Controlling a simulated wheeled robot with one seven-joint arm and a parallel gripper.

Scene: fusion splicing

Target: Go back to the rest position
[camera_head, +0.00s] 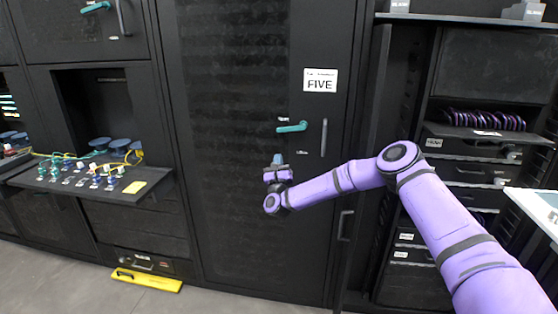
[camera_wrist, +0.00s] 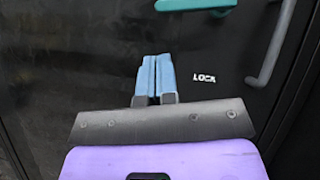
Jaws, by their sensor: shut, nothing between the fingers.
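My gripper (camera_head: 277,160) is at the end of my purple arm, in front of the black cabinet door marked FIVE (camera_head: 230,110). In the wrist view its two blue fingers (camera_wrist: 155,78) are together, shut, with nothing between them. The fingers point up toward the door. A teal handle (camera_head: 292,127) on the door is just above and to the right of the fingertips in the head view. It also shows at the top of the wrist view (camera_wrist: 195,4). I cannot tell the exact gap between fingertips and door.
A grey vertical bar handle (camera_head: 324,137) is right of the teal one. At the left a pulled-out shelf (camera_head: 70,185) holds several connectors and cables. A yellow case (camera_head: 146,280) lies on the floor. At the right are an open rack (camera_head: 480,140) and a white table edge (camera_head: 535,207).

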